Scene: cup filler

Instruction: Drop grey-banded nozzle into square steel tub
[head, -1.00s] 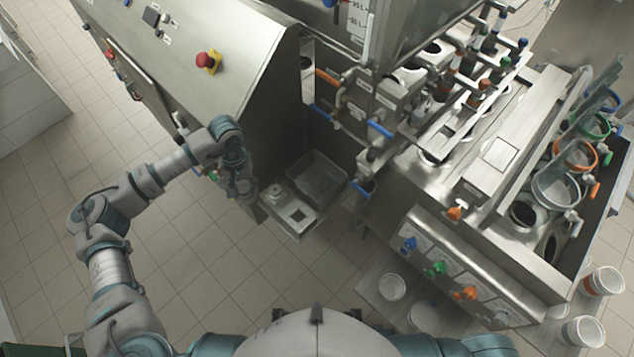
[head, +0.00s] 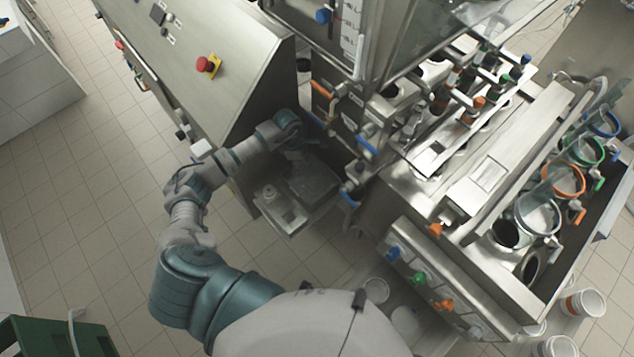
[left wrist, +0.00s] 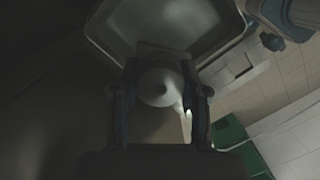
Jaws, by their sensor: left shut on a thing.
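My left gripper (head: 298,160) is over the square steel tub (head: 325,186) and partly hides it in the head view. In the left wrist view, the two fingers of the left gripper (left wrist: 160,92) are shut on the sides of a pale round nozzle (left wrist: 158,80) with a dark hole in its middle. Its grey band cannot be made out in the dim light. The tub (left wrist: 222,45) lies beyond the nozzle, its rim around the top of that view. The nozzle is hidden or too small to tell in the head view. My right gripper is not in view.
A steel ledge (head: 290,215) with a small round fitting (head: 268,193) sits left of the tub. The sloped control cabinet (head: 215,75) stands behind to the left. Blue-handled valves (head: 350,199) stick out close right of the tub. Tiled floor (head: 110,200) is open at left.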

